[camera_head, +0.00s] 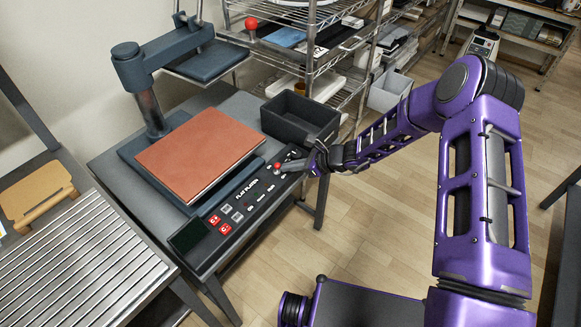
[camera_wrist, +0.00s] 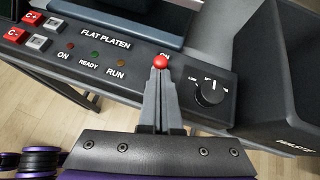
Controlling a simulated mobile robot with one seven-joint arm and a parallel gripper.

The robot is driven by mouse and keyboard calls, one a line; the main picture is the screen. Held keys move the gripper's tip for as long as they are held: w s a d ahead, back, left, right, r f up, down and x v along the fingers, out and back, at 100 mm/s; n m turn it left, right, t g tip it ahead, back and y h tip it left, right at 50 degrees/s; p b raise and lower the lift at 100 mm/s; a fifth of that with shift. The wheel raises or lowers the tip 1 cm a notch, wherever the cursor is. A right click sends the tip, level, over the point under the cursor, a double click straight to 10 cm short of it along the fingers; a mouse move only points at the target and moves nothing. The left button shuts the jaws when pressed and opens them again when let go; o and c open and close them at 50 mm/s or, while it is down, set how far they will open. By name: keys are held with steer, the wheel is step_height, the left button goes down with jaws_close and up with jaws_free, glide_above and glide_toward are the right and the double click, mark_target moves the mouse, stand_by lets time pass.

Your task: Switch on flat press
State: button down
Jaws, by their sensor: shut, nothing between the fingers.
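The flat press has a dark control panel (camera_head: 228,215) lettered FLAT PLATEN along its front, also in the wrist view (camera_wrist: 108,58). A small red ball-topped switch (camera_wrist: 160,61) sits near the panel's right end, beside a black dial (camera_wrist: 209,92); the red ball shows in the head view (camera_head: 278,166). My gripper (camera_head: 290,166) is shut and empty, with its fingertips (camera_wrist: 160,74) right at the red ball. I cannot tell whether they touch it. The fingers hide the switch's base. The ON, READY and RUN lamps (camera_wrist: 93,62) look dim.
A reddish-brown pad (camera_head: 200,150) lies on the press's lower platen. The upper platen (camera_head: 206,62) is swung aside at the back. A dark open bin (camera_head: 300,118) stands right of the panel. Wire shelves (camera_head: 318,85) stand behind; a slatted table (camera_head: 80,262) is at the left.

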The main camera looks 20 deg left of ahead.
steer(key=shift+w+a+r+b, duration=0.2)
steer(key=shift+a+r+b, duration=0.1)
steer(key=shift+a+r, duration=0.15)
steer(key=shift+r+p, duration=0.5)
steer(key=shift+r, duration=0.3)
steer(key=shift+d, duration=0.1)
